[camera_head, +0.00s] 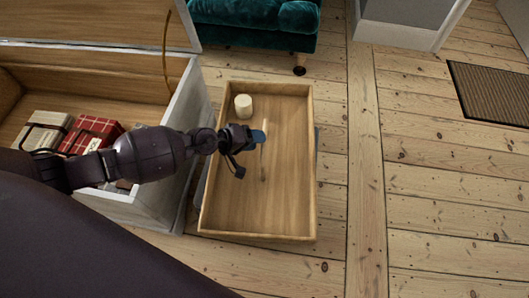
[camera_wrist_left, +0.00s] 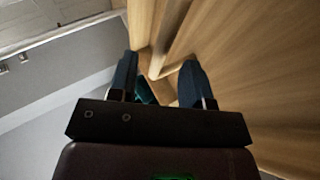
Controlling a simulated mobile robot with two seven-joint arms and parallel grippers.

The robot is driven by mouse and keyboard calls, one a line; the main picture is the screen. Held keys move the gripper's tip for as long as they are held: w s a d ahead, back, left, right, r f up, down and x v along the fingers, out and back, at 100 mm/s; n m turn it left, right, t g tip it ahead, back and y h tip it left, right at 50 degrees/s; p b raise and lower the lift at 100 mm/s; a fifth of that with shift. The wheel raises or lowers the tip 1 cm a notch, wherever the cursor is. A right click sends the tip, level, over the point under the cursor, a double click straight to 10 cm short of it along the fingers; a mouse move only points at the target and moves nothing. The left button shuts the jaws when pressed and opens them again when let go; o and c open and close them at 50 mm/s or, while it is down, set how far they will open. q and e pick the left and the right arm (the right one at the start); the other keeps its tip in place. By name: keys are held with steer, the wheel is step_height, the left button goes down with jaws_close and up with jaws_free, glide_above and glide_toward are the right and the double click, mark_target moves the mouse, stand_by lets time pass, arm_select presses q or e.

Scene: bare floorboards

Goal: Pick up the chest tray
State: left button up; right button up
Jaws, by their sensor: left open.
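The chest tray (camera_head: 262,216) is a shallow, rectangular wooden tray with raised walls, just right of the open chest in the head view. A small cream cylinder (camera_head: 243,106) stands inside it near the far end. My left gripper (camera_head: 257,137) is over the tray's interior, with its blue fingertips pointing right; the arm crosses the tray's left wall. In the left wrist view my left gripper (camera_wrist_left: 158,82) has its two fingers apart, with wooden surfaces beyond and to the right. Whether the fingers touch the wood cannot be told. My right gripper is not in view.
The open chest (camera_head: 178,112) at left holds a red plaid parcel (camera_head: 90,134) and a beige parcel (camera_head: 42,131). A teal sofa (camera_head: 250,18) stands behind the tray. The floorboards (camera_head: 420,190) to the right are clear up to a dark mat (camera_head: 492,92).

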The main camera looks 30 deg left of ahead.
arm_select(q)
steer(key=shift+b+x, duration=0.3)
steer(key=shift+x, duration=1.65)
jaws_close()
steer(key=shift+w+r, duration=0.1)
